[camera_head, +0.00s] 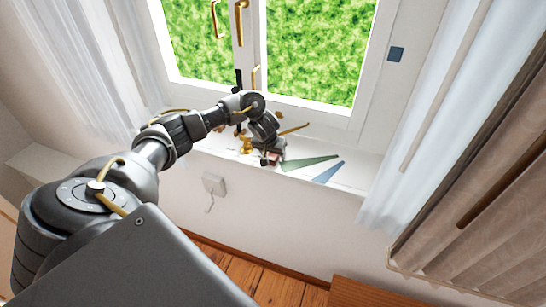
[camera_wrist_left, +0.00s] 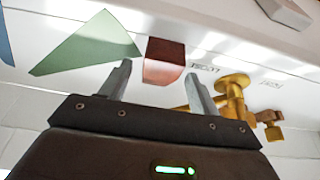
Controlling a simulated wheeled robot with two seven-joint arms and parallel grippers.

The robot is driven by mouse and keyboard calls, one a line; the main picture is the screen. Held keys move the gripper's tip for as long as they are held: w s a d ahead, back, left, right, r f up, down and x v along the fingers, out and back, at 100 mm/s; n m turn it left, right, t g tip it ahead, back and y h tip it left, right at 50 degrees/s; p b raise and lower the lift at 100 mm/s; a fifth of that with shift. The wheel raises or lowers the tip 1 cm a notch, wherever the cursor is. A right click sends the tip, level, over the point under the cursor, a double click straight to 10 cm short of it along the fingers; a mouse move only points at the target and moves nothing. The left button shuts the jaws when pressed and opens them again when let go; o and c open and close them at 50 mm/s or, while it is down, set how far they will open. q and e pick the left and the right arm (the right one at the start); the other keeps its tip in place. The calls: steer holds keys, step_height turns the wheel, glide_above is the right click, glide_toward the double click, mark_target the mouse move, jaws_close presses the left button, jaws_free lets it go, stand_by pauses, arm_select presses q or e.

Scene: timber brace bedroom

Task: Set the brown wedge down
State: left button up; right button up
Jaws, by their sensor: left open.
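The brown wedge (camera_wrist_left: 164,62) shows in the left wrist view as a small reddish-brown block on the white windowsill (camera_wrist_left: 75,88). My left gripper (camera_wrist_left: 160,71) is open, with its two fingertips apart on either side of the wedge's near part. I cannot tell whether either finger touches it. In the head view my left gripper (camera_head: 269,160) is low over the windowsill, and the arm hides most of the wedge. My right gripper is in neither view.
A green wedge (camera_wrist_left: 88,45) lies left of the brown one, with a blue wedge (camera_head: 328,172) beyond it. A brass fitting (camera_wrist_left: 235,92) stands close to the right finger. The window (camera_head: 315,50) is behind, and a curtain (camera_head: 480,190) hangs at the right.

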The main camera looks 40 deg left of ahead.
arm_select(q)
steer(key=c, duration=1.1)
steer(key=shift+c, duration=0.2)
